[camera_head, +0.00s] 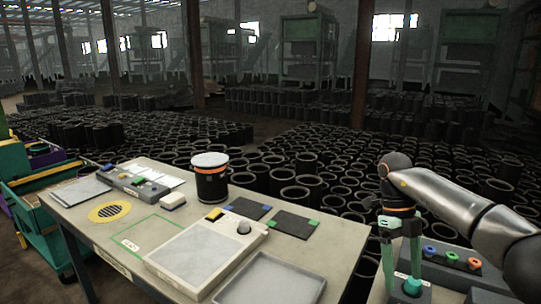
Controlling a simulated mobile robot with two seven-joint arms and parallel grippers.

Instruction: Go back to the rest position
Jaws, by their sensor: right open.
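My right gripper (402,280) points down at the right, above the grey surface beside the main table. Its green fingers are apart. A teal piece (412,287) sits just below the fingertips; I cannot tell whether they touch it. My left gripper is not in view.
The pale table (75,213) holds a black canister (211,180) with a white lid, a light panel box (205,250), a grey tray (270,282) and two dark pads. A dark rack (450,262) with coloured rings stands right of my gripper. Many black sleeves (296,197) fill the floor behind.

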